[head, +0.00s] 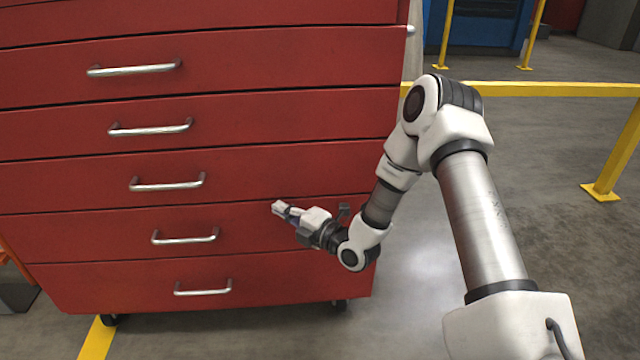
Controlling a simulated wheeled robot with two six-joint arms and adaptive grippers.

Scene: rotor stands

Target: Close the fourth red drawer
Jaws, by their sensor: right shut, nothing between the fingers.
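The red drawers (290,110) form the front of a tall cabinet on the left, each with a silver bar handle. The top of the cabinet is cut off, so I cannot tell for sure which drawer is the fourth. All visible drawer fronts look flush, with only thin dark seams between them. My right gripper (278,208) is shut and empty. It is in front of the second-lowest drawer (120,235), right of its handle (185,237); I cannot tell whether it touches the front. My left gripper is out of view.
The cabinet stands on black casters (108,320) on a grey floor (420,270). A yellow rail (560,89) with a post (615,150) stands to the right. Open floor lies right of the cabinet. A blue structure (480,30) is behind.

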